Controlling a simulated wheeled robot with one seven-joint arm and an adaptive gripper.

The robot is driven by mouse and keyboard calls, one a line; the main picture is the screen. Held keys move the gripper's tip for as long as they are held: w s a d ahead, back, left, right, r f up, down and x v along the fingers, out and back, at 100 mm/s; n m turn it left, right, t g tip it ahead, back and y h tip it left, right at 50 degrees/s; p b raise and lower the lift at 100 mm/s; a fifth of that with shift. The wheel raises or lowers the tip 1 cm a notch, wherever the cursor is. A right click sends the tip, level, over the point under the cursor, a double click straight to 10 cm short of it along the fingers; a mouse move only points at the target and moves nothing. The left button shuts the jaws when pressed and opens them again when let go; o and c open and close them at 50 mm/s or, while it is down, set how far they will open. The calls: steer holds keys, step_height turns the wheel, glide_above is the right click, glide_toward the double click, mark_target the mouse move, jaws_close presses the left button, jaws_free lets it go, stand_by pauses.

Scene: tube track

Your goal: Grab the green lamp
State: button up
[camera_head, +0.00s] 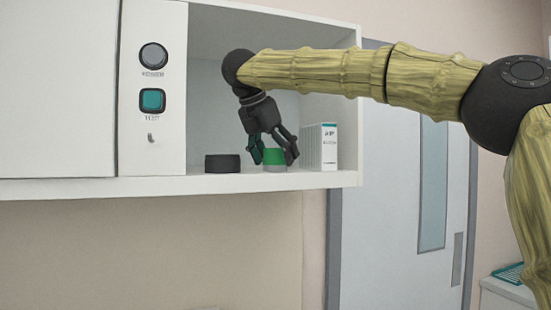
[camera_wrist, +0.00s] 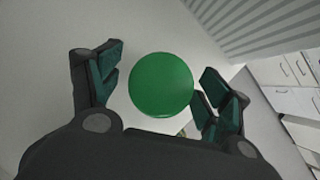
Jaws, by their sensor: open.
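The green lamp (camera_head: 274,159) is a short round thing with a green top and a paler base, standing on the open shelf in the head view. In the wrist view its round green top (camera_wrist: 161,85) lies between my fingers. My gripper (camera_head: 274,156) points down over the lamp, with one finger on each side of it. It is open, and in the wrist view (camera_wrist: 158,90) a gap shows on the left of the lamp. On the right the finger is very close to it; I cannot tell whether they touch.
A white box (camera_head: 322,147) with ribbed sides stands close on the right. The shelf's front edge (camera_head: 200,186) is near, and a panel (camera_head: 152,90) with round and square buttons borders the left.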

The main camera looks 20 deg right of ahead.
steer(key=shift+c, duration=0.4)
steer(key=c, duration=1)
steer(key=shift+c, duration=0.3)
steer(key=shift+r, duration=0.15)
